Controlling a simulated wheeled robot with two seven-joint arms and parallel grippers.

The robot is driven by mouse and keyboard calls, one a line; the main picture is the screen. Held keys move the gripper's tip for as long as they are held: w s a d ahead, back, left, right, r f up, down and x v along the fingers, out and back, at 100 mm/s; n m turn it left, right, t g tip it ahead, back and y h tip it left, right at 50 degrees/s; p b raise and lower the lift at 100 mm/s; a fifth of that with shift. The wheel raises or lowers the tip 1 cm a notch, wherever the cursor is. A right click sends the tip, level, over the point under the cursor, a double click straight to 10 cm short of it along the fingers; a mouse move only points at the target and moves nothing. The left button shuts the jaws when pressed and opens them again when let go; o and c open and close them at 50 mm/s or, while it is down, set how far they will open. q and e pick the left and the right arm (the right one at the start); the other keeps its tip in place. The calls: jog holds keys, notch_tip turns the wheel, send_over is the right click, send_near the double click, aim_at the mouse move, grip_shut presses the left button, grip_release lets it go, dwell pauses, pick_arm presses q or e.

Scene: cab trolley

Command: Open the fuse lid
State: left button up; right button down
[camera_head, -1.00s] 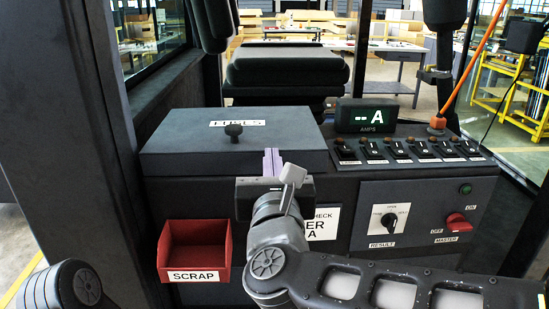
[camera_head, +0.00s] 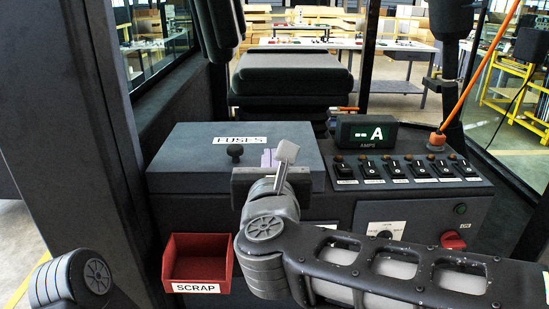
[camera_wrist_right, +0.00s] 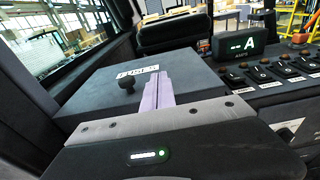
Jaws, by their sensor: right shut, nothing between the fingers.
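The fuse lid (camera_head: 200,150) is a dark grey box top marked FUSES, and it is closed. A round black knob (camera_head: 235,152) stands on it. The lid (camera_wrist_right: 190,85) and the knob (camera_wrist_right: 127,85) also show in the right wrist view. My right gripper (camera_head: 268,158) is shut and empty. Its pale purple fingers (camera_wrist_right: 158,88) are over the right part of the lid, to the right of the knob and apart from it in the picture. Whether the fingertips touch the lid is unclear. My left gripper is out of view; only a part of my left arm shows at lower left.
A red SCRAP bin (camera_head: 197,265) hangs on the front below the lid. The AMPS display (camera_head: 366,132) and a row of switches (camera_head: 395,170) are to the right. A red master switch (camera_head: 452,241) is lower right. A dark seat (camera_head: 292,75) stands behind.

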jog(key=shift+w+r+g+p, duration=0.15)
jog(key=shift+r+g+p, duration=0.15)
jog(key=shift+r+p, duration=0.35)
jog(key=shift+r, duration=0.15)
dwell(0.8)
jog(key=s+r+b, duration=0.1)
jog(key=s, duration=0.6)
jog(key=shift+s+b, duration=0.3)
jog(key=shift+s, duration=0.1)
jog(key=shift+r, duration=0.1)
